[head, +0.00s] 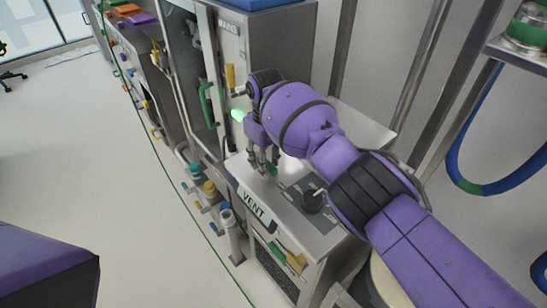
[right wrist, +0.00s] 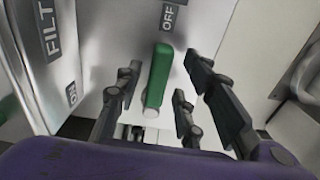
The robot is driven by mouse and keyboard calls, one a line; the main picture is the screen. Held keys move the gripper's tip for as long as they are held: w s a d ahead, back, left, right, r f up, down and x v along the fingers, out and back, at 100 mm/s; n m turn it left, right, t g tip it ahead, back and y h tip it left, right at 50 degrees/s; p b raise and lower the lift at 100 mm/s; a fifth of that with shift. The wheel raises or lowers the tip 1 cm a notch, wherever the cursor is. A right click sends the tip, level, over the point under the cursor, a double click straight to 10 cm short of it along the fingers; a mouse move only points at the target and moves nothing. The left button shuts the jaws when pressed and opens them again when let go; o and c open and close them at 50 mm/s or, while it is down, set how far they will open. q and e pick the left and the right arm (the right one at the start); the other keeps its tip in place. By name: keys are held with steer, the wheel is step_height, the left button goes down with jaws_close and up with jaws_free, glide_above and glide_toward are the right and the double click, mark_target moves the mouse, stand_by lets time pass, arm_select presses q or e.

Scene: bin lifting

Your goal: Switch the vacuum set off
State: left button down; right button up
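A green lever (right wrist: 158,78) with a pale round end shows in the right wrist view. An OFF label (right wrist: 169,17) lies above it and an ON label (right wrist: 72,95) to its left. The lever's long side runs up and down, its upper end towards OFF. My right gripper (right wrist: 157,80) is open, with dark fingers on both sides of the lever and visible gaps. My left gripper is out of view.
The steel unit's sloped edge carries a VENT label (head: 256,206). A black knob (head: 312,200) stands on its dark panel close to my right forearm. A tall cabinet (head: 236,60) with a green handle (head: 208,105) stands behind. Pipes and valves run along the left side; the floor (head: 90,150) there is clear.

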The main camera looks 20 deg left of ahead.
steer(key=shift+r, duration=0.2)
step_height(320, 180, up, 12)
steer(key=shift+f, duration=0.2)
stand_by(0.6)
